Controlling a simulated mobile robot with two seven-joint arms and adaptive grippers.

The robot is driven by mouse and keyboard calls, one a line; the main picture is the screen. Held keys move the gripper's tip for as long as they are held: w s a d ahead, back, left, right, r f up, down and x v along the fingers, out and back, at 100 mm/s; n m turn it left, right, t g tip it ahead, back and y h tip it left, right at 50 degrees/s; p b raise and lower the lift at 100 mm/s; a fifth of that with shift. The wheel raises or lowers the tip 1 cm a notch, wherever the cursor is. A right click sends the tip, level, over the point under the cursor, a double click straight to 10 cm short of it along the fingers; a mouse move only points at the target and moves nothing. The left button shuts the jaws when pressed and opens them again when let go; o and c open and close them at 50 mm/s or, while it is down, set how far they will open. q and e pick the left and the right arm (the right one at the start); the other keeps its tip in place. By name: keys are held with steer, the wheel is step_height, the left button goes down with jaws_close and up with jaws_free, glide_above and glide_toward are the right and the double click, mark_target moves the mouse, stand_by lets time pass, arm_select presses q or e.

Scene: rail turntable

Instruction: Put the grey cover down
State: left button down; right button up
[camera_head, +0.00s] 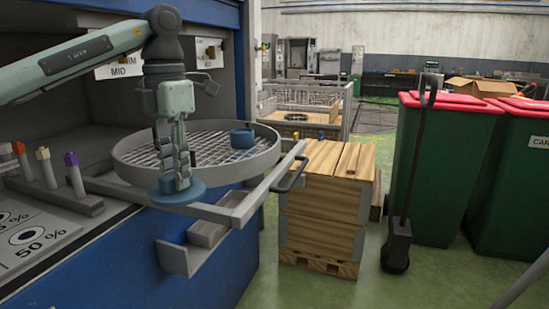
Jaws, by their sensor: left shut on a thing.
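My left gripper (184,181) points straight down at the near rim of a round grey turntable with a mesh floor (262,155). It is shut on the grey cover (178,196), a flat blue-grey disc. A small blue ring-shaped piece (242,138) sits on the mesh toward the back right. My right gripper is out of view.
A grey rail frame with a dark handle (289,175) runs around the turntable's front. Coloured-tipped posts (75,174) stand at left, and a small grey tray (207,233) hangs below. Stacked wooden boxes (325,215) and green bins with red lids (440,165) stand at right.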

mark_target(172, 191)
arm_select(q)
steer(key=f+m, duration=0.4)
steer(key=s+f+m, duration=0.1)
steer(key=f+m, duration=0.1)
steer(key=shift+a+m, duration=0.3)
steer(key=shift+m, duration=0.1)
steer(key=s+f+m, duration=0.4)
steer(key=f+m, duration=0.4)
steer(key=m, duration=0.3)
steer(key=s+f+m, duration=0.4)
steer(key=f+m, duration=0.4)
steer(key=m, duration=0.2)
steer(key=shift+a+m+p, duration=0.15)
steer(key=shift+m+p, duration=0.2)
steer(key=shift+m, duration=0.05)
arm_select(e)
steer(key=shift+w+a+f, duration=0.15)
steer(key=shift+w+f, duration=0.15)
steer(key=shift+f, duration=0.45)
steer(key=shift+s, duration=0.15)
